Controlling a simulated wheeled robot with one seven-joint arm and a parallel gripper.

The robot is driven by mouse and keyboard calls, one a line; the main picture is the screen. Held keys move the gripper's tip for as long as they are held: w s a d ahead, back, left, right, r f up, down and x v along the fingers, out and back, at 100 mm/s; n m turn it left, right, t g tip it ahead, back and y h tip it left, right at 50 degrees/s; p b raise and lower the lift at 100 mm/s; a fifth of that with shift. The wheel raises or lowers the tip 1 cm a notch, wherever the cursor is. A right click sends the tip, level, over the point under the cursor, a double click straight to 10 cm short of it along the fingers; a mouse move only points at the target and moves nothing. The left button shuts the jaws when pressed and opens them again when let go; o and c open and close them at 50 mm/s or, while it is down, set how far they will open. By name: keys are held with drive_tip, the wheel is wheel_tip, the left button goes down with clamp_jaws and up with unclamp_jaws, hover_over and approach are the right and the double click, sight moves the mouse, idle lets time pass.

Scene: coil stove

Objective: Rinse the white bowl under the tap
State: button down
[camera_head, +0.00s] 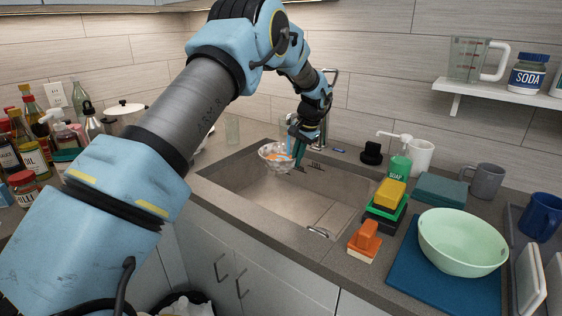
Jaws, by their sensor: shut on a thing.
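The white bowl (270,159) is held in the air over the far left part of the sink (262,195). It looks tilted, and orange-red marks or scraps show inside it. My gripper (298,148) is shut on the bowl's right side. The tap (332,78) stands at the sink's back edge, partly hidden behind my arm. A faint bluish streak shows near the gripper above the bowl; I cannot tell whether it is running water.
A pale green bowl (463,242) sits on a blue mat (408,283). Bottles (30,100) and a pot (126,112) crowd the left counter. The front sink basin is clear.

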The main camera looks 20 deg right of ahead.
drive_tip(key=shift+s+d, duration=0.15)
drive_tip(key=shift+d, duration=0.15)
drive_tip(key=shift+a, duration=0.15)
drive_tip(key=shift+w+a, duration=0.3)
drive_tip(key=shift+a, duration=0.05)
idle(0.4)
drive_tip(key=shift+s+d, duration=0.3)
drive_tip(key=shift+d, duration=0.2)
drive_tip(key=shift+s, duration=0.1)
drive_tip(key=s+a+b, duration=0.2)
drive_tip(key=s+a, duration=0.2)
drive_tip(key=s, duration=0.2)
drive_tip(key=shift+s, duration=0.3)
drive_tip(key=shift+a+r, duration=0.1)
drive_tip(key=shift+a, duration=0.05)
idle(1.3)
